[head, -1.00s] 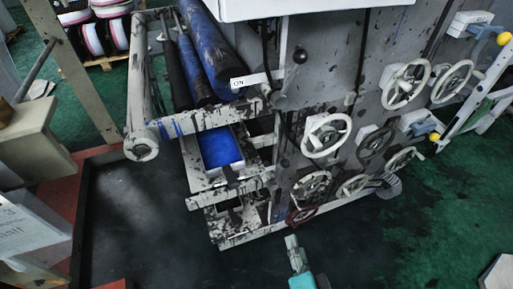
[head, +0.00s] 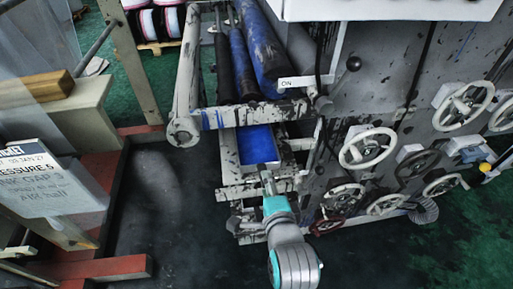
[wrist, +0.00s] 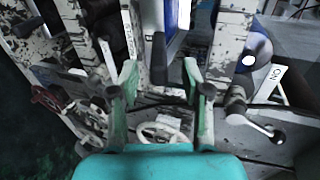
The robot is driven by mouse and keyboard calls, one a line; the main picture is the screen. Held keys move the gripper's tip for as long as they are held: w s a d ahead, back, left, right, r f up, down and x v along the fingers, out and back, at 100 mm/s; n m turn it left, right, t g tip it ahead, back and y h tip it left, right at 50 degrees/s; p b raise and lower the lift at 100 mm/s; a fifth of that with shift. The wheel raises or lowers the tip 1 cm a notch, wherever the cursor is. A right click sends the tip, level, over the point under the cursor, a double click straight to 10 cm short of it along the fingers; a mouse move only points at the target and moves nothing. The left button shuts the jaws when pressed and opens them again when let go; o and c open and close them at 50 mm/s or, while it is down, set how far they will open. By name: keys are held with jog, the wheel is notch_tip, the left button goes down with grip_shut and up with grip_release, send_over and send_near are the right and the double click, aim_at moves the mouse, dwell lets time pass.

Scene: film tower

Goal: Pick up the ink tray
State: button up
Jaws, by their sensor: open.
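The ink tray (head: 255,146) is a pale-rimmed tray with bright blue inside. It sits in the press frame below the rollers in the head view. My gripper (head: 266,176) is just in front of the tray's near end in the head view and covers a little of it. A blue strip with a pale edge shows beyond the fingertips there, probably part of the tray. I cannot tell whether the fingers touch the tray.
Blue and black rollers (head: 262,50) lie above the tray. Handwheels (head: 367,149) stick out from the machine's side panel at right. A sign (head: 45,180) and red floor edging (head: 105,268) stand at left. Dark floor (head: 160,215) is clear between.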

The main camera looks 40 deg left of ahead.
jog(key=shift+x, duration=2.95)
jog(key=shift+w+d, duration=0.15)
jog(key=shift+d, duration=0.05)
grip_shut()
